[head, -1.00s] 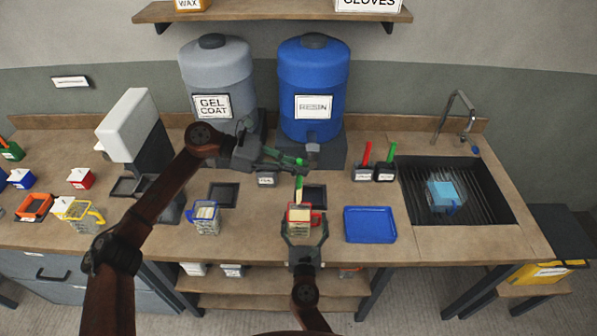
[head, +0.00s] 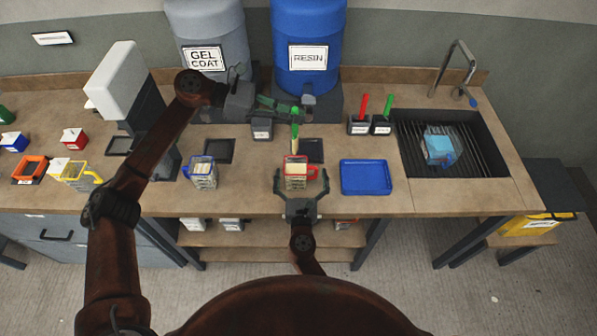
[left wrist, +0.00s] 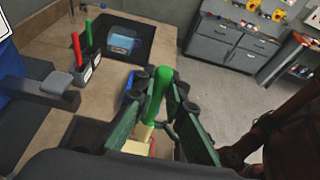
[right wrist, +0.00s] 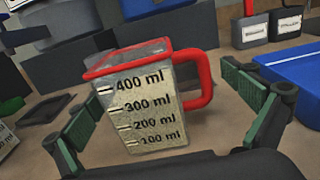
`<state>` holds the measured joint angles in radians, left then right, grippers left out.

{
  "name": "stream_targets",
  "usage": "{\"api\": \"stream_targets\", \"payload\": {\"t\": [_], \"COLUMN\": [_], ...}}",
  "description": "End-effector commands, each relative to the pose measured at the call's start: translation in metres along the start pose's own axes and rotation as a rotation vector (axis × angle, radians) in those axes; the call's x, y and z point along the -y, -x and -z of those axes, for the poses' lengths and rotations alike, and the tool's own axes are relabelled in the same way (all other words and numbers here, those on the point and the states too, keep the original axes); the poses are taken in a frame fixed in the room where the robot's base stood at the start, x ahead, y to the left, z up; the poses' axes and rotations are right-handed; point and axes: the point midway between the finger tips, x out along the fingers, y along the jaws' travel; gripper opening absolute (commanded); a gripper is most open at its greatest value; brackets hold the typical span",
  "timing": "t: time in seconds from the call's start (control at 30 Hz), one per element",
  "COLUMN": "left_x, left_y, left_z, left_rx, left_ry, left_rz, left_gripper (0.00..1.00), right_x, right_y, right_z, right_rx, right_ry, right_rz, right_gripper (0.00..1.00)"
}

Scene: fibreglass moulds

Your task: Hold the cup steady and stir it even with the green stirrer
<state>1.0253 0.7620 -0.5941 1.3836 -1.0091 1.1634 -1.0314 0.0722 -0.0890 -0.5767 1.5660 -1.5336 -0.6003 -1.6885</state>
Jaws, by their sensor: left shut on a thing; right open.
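The red-rimmed, red-handled clear measuring cup (head: 297,182) stands upright on the bench, with ml marks facing the right wrist view (right wrist: 142,105). My right gripper (head: 301,178) is open, its fingers on either side of the cup, with gaps beside it in the right wrist view. My left gripper (head: 295,112) is shut on the green stirrer (head: 295,131), behind and above the cup. The stirrer's green handle (left wrist: 158,95) points up and its pale end points down towards the cup. I cannot tell whether its tip is inside.
A blue tray (head: 367,178) lies right of the cup, and a blue-rimmed cup (head: 202,174) stands left. Black holders with red (head: 362,106) and green (head: 386,114) stirrers are behind the tray. A sink (head: 468,145) is at right. Gel coat and resin (head: 307,40) drums stand behind.

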Motion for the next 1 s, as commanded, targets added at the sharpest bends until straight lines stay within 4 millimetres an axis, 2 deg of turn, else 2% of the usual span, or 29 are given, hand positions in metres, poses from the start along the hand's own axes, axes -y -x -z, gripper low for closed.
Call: {"api": "stream_targets", "payload": {"t": [0.2, 0.33, 0.8, 1.0], "left_x": [0.000, 0.000, 0.000, 0.000], "left_y": [0.000, 0.000, 0.000, 0.000], "left_z": [0.000, 0.000, 0.000, 0.000], "left_rx": [0.000, 0.000, 0.000, 0.000], "left_ry": [0.000, 0.000, 0.000, 0.000], "left_rz": [0.000, 0.000, 0.000, 0.000], "left_gripper": [0.00, 0.00, 0.00, 0.00], "right_x": [0.000, 0.000, 0.001, 0.000], "right_y": [0.001, 0.011, 0.100, 0.118], "right_z": [0.000, 0.001, 0.002, 0.001], "right_rx": [0.000, -0.001, -0.003, -0.001], "right_ry": [0.000, 0.000, 0.001, 0.001], "right_rz": [0.000, 0.000, 0.001, 0.000], "right_gripper": [1.00, 1.00, 1.00, 1.00]}}
